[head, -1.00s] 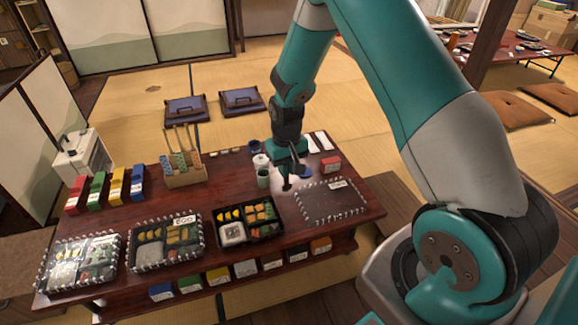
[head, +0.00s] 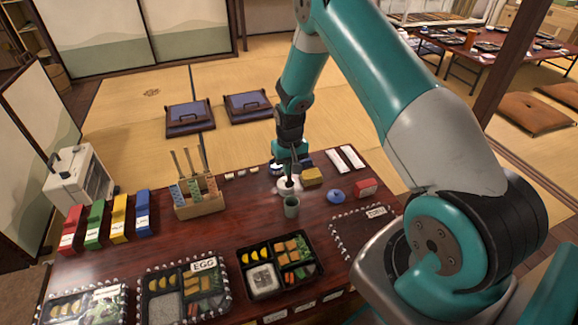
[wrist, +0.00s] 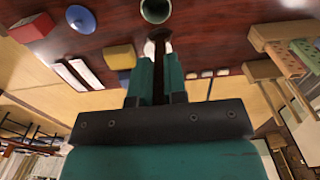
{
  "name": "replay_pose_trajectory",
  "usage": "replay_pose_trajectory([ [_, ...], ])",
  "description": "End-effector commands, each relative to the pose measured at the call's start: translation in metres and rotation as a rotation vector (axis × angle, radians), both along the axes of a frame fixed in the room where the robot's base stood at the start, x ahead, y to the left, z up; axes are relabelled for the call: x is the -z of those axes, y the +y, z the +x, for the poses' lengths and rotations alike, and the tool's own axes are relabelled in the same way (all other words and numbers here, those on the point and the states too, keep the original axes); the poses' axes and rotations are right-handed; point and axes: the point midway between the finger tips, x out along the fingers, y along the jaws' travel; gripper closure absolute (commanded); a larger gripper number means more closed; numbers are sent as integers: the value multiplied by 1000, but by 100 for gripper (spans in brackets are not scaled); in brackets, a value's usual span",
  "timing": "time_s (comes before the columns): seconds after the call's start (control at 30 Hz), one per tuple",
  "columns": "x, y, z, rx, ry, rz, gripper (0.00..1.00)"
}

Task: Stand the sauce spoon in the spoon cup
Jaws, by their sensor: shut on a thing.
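My gripper (head: 290,163) is shut on the sauce spoon (head: 289,181), a thin dark spoon that hangs down from the jaws. In the wrist view, the spoon (wrist: 160,42) shows as a dark strip between the fingers (wrist: 160,80). The spoon cup (head: 291,207), a small grey-green cup, stands upright on the table just in front of the spoon. Its round mouth (wrist: 156,8) is at the top of the wrist view. The spoon's lower end is above or in front of a white pot (head: 280,188) behind the cup; I cannot tell whether they touch.
A yellow box (head: 312,176), a blue round lid (head: 333,195) and a red box (head: 366,187) are right of the cup. A wooden holder (head: 200,207) with upright tools stands left. Bento trays (head: 243,285) line the front. Bare table lies left of the cup.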

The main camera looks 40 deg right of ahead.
Motion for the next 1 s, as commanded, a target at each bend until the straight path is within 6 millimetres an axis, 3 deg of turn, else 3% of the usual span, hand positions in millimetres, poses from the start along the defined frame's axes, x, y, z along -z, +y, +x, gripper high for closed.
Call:
replay_pose_trajectory([
  [0.2, 18, -7, -2, 11, 1, 0, 100],
  [1.0, 84, -3, -2, 5, 2, 1, 100],
])
